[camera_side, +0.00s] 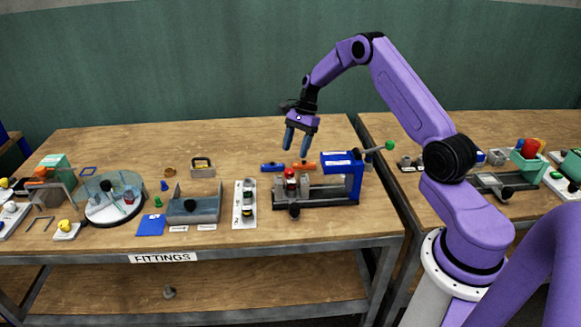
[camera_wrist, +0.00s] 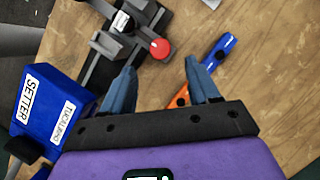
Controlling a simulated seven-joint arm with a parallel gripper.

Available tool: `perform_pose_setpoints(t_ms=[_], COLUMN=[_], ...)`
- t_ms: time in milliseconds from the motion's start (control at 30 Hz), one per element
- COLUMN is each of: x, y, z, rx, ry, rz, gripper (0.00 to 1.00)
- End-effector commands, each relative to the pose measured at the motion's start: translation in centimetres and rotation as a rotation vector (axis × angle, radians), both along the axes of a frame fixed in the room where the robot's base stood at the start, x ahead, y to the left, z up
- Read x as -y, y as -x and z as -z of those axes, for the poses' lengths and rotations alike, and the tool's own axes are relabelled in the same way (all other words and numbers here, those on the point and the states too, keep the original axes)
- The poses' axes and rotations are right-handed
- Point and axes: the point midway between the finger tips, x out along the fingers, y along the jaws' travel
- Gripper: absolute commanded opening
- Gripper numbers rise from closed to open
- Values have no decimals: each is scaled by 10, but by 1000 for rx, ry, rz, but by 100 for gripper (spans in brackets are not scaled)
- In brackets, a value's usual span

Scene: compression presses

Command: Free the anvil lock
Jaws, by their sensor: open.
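The press has a blue frame (camera_side: 343,178) and a dark grey base (camera_side: 322,193), with a red-topped part (camera_side: 290,173) standing on the left of the base. A black knob (camera_side: 294,211) sits on its front side. No part is marked as the anvil lock, so I cannot tell which one it is. My gripper (camera_side: 296,150) is open, empty and pointing down, above and apart from the press's left end. In the wrist view the red top (camera_wrist: 160,48) shows just beyond my gripper (camera_wrist: 160,66), and the blue block carries a SETTER label (camera_wrist: 30,98).
A blue and orange bar (camera_side: 303,165) lies behind the press. A white strip with dark parts (camera_side: 244,204) and a grey tray (camera_side: 208,205) stand to its left. A green-tipped lever (camera_side: 388,145) sticks out at its right.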

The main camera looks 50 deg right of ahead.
Motion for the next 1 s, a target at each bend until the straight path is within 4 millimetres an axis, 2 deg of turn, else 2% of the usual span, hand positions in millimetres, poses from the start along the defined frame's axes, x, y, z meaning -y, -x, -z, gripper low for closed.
perform_pose_setpoints(t_ms=[200, 400, 600, 833, 867, 1000], x=[-16, -24, -27, -28, -28, -28], y=[1, 0, 0, 0, 0, 0], z=[37, 59, 67, 67, 67, 67], rx=[-3, -1, 0, 1, 1, 1], ry=[0, 0, 1, 1, 1, 1], rz=[-1, 0, 0, 0, 0, 0], gripper=[60, 60, 60, 60, 54, 8])
